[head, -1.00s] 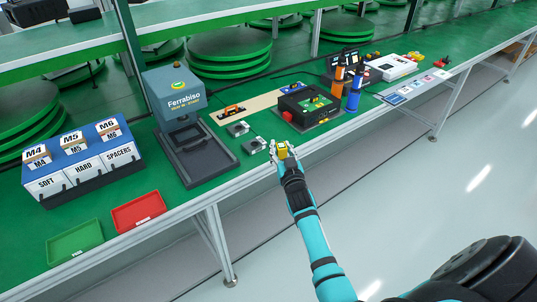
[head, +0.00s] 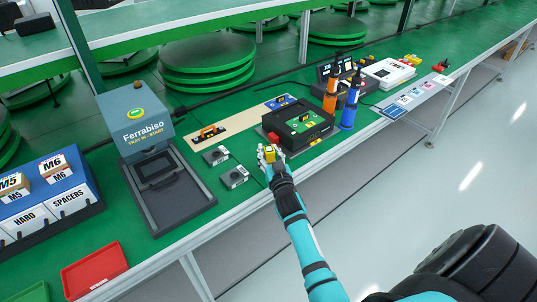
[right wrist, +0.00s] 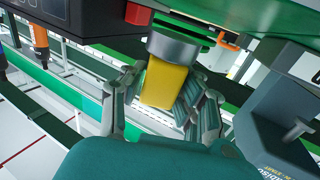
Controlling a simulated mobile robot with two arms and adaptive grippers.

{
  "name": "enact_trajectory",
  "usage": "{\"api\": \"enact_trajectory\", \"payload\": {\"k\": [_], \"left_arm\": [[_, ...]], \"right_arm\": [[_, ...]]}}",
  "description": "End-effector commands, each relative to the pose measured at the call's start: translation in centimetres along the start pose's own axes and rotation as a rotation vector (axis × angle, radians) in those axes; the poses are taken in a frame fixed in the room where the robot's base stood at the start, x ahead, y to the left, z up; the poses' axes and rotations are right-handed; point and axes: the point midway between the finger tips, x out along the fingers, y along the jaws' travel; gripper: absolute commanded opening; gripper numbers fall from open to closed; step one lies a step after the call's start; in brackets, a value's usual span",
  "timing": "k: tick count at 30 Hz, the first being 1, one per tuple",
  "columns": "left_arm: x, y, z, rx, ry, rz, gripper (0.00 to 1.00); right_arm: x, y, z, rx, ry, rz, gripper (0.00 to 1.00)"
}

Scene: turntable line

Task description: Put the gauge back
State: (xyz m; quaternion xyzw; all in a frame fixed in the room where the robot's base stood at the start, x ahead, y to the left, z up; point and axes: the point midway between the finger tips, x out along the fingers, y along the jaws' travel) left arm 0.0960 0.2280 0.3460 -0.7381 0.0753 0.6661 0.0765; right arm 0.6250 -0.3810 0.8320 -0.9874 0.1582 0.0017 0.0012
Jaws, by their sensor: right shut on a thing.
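My right gripper (head: 269,153) is shut on a small yellow block-like thing, which I take to be the gauge (head: 270,156). It is held near the bench's front edge, close to the red button of a black box. In the right wrist view the yellow gauge (right wrist: 164,82) sits between the fingers (right wrist: 160,100). A grey round part shows at its far end; I cannot tell whether it belongs to the gauge. A beige strip (head: 240,123) behind the box bears an orange-handled tool (head: 208,134) and a blue plate (head: 280,102). My left gripper is out of view.
The black box (head: 306,123) stands right of the gripper, with orange (head: 330,96) and blue (head: 349,113) upright tools beside it. Two small grey blocks (head: 216,155) (head: 235,177) lie to the left. A Ferrabiso press (head: 140,118) with a dark tray (head: 172,205) stands farther left.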

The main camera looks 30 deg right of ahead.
Motion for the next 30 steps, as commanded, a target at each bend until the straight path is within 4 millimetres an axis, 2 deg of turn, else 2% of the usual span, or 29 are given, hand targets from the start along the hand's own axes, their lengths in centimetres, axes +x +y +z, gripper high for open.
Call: {"api": "enact_trajectory", "payload": {"k": [1, 3, 7, 17, 18, 21, 23, 30], "left_arm": [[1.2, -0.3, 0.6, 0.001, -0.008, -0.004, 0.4], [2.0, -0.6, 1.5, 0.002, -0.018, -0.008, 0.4], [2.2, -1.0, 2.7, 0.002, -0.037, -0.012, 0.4], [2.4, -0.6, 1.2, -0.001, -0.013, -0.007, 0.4], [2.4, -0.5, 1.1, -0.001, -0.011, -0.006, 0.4], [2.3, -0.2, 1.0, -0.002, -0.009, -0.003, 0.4], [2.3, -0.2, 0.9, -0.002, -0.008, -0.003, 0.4], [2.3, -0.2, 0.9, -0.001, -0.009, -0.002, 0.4]], "right_arm": [[-0.3, 0.0, 1.3, 0.0, 0.001, 0.0, 0.0], [-0.7, 0.0, 2.3, 0.001, 0.002, 0.001, 0.0], [-1.0, 0.1, 2.6, 0.001, 0.004, 0.002, 0.0], [-0.9, 0.1, 3.0, 0.001, 0.003, 0.002, 0.0], [-1.0, 0.1, 3.0, 0.001, 0.001, 0.003, 0.32], [-1.0, 0.1, 2.9, 0.0, 0.001, 0.003, 0.45], [-1.0, 0.1, 2.9, 0.0, 0.001, 0.003, 0.53], [-0.9, 0.1, 2.9, 0.0, 0.001, 0.003, 0.53]]}}
